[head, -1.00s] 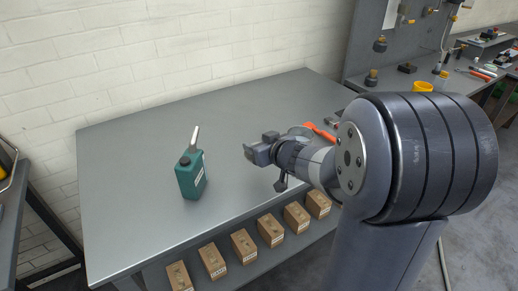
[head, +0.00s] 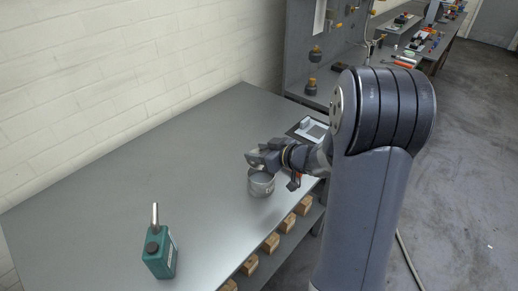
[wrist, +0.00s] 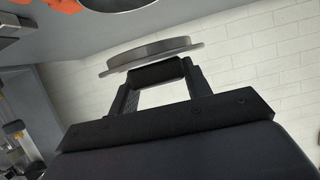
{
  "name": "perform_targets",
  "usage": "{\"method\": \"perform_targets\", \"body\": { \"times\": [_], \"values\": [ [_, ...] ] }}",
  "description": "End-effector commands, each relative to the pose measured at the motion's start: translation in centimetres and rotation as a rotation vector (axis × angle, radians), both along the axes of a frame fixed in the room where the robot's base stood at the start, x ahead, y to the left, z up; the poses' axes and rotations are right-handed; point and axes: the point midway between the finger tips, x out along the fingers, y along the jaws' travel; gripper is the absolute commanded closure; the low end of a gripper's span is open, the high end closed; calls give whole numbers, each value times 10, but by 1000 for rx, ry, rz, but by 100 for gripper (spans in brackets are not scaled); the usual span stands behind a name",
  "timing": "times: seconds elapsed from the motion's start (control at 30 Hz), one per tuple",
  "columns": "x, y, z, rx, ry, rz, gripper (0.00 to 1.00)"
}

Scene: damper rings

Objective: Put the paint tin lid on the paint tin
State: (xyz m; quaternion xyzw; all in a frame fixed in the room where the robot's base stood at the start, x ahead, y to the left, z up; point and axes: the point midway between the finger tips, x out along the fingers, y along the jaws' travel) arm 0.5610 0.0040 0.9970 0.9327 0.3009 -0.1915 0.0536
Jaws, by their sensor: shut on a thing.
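The paint tin (head: 262,186) is a grey cylinder standing on the bench, near its right edge in the head view. My gripper (head: 256,160) is over the tin and covers part of its top. In the wrist view my gripper (wrist: 157,76) is shut on the grey, round paint tin lid (wrist: 150,53), seen nearly edge-on beyond the fingers. A dark round form at the top edge of the wrist view looks like part of the tin, apart from the lid. I cannot tell the exact gap between them.
A green can with a pale spout (head: 160,251) stands at the bench's front left. A dark board with a pale panel (head: 311,132) lies behind my gripper. Small wooden blocks (head: 271,243) line the shelf below. The middle of the bench (head: 180,165) is clear.

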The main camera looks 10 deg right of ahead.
Motion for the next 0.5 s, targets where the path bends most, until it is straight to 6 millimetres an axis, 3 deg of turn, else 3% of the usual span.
{"method": "perform_targets", "body": {
  "times": [0.4,0.5],
  "values": [
    [0,0,1,-1,2,-2,88],
    [0,0,-9,0,1,-4,88]
  ]
}}
